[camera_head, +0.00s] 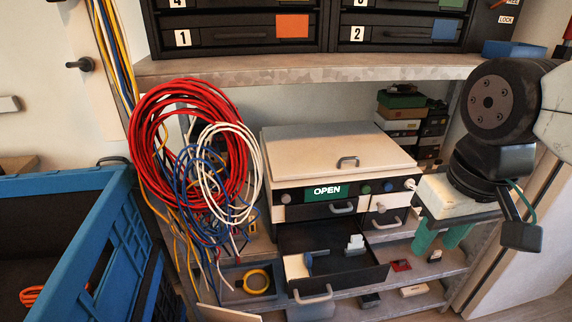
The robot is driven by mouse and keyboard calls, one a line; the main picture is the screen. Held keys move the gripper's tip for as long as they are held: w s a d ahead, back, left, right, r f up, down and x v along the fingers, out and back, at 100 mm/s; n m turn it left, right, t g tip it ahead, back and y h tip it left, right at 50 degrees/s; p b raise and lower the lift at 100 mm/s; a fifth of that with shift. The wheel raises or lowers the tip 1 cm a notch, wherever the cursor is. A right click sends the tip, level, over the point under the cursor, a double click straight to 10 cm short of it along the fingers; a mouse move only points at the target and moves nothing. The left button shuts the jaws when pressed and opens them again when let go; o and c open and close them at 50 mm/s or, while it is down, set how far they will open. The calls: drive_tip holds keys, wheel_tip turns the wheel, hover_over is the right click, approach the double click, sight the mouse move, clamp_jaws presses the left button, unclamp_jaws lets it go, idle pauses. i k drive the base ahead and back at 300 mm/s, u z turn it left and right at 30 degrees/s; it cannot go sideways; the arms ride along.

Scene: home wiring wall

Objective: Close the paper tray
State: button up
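The paper tray (352,283) is a dark open drawer at the lower front of a beige and black machine (340,152). It is pulled out, with a grey handle (314,295) on its front. Some white and blue items lie inside it. The machine's green display (327,191) reads "OPEN". My gripper (437,248) is at the right, with two teal fingers pointing down and a gap between them. It appears open and empty, to the right of the tray and apart from it in the picture.
Red, white and blue cable coils (190,150) hang left of the machine. A blue crate (100,245) stands at the lower left. Small items, including a red one (401,265), lie on the shelf right of the tray. Labelled drawers (400,33) sit above.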

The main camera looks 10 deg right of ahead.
sight(334, 267)
drive_tip(key=z, duration=0.85)
drive_tip(key=k, duration=0.75)
drive_tip(key=u, duration=0.85)
